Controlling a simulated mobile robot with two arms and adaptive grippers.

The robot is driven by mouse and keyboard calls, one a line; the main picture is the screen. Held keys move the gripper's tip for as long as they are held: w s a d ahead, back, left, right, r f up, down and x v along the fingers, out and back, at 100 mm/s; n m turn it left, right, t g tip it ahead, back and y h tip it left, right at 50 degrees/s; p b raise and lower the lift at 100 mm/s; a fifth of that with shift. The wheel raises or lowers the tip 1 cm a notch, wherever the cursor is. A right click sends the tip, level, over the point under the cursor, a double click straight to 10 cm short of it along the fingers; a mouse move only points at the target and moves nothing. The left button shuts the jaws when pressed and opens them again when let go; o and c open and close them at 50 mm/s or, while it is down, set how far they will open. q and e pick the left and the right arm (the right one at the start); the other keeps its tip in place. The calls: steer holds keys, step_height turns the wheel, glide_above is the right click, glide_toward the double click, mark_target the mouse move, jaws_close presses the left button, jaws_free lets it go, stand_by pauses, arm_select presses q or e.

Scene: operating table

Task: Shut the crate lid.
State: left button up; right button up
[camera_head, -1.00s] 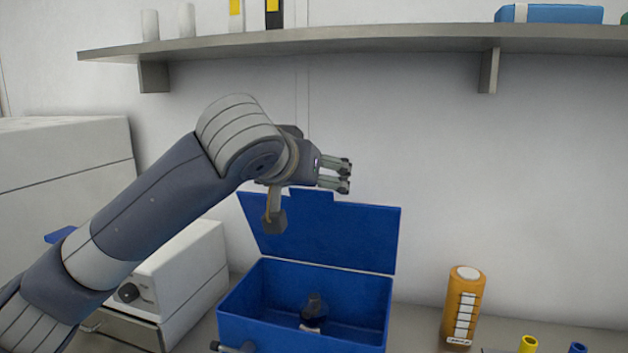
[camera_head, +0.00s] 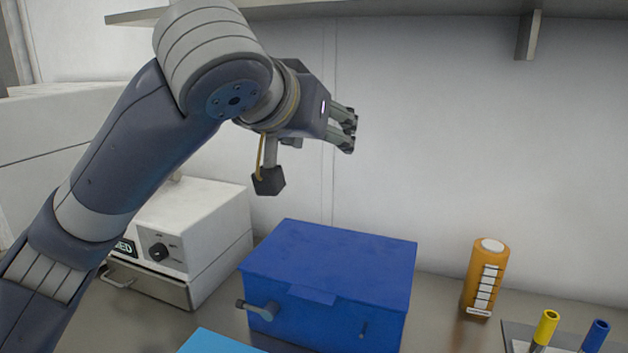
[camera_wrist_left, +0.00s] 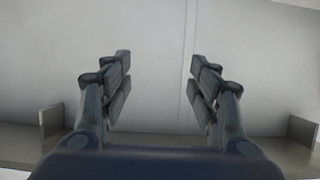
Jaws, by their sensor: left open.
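The blue crate (camera_head: 322,323) stands on the table in the head view. Its blue lid (camera_head: 335,262) lies flat over the top and covers the inside. A front tab of the lid hangs over the crate's front wall. My left gripper (camera_head: 348,130) is above and behind the lid, apart from it, with nothing between its fingers. In the left wrist view its two fingers (camera_wrist_left: 160,80) are spread, with only the wall and a shelf behind them. My right gripper is in neither view.
A white device (camera_head: 195,240) stands left of the crate. An orange bottle (camera_head: 484,280) stands to its right, with yellow-capped (camera_head: 546,325) and blue-capped (camera_head: 596,335) items further right. A light blue flat item (camera_head: 215,343) lies in front. A shelf (camera_head: 430,10) runs along the wall above.

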arm_select(q)
steer(key=shift+w+d+f, duration=0.1)
steer(key=shift+d+f, duration=0.05)
steer(key=c, duration=0.4)
steer(key=w+d+f+h+p, duration=0.1)
steer(key=f, duration=0.1)
steer(key=d+f+h+p, duration=0.1)
steer(key=d+f+p, duration=0.1)
steer(key=f, duration=0.1)
steer(key=w+d+f+m+h+p, duration=0.1)
steer(key=f, duration=0.1)
steer(key=shift+w+d+f+h+p, duration=0.25)
steer(key=shift+w+d+h+p, duration=0.05)
steer(key=shift+w+d+h, duration=0.1)
jaws_close()
steer(key=s+a+f+n+t+y+p, duration=0.1)
steer(key=s+a+f+t+p, duration=0.25)
steer(key=s+a+p, duration=0.35)
steer(key=s+a+f+t+y+p, duration=0.1)
steer(key=s+a+f+t+p, duration=0.25)
steer(key=s, duration=0.65)
steer(key=w+d+g+p, duration=0.1)
steer(key=w+d+p, duration=0.35)
steer(key=w, duration=0.45)
steer(key=shift+a+f+p, duration=0.25)
steer(key=shift+f+p, duration=0.05)
steer(key=shift+f, duration=0.65)
steer(key=shift+a+f+p, duration=0.2)
steer(key=shift+f+p, duration=0.05)
steer(key=shift+f, duration=0.65)
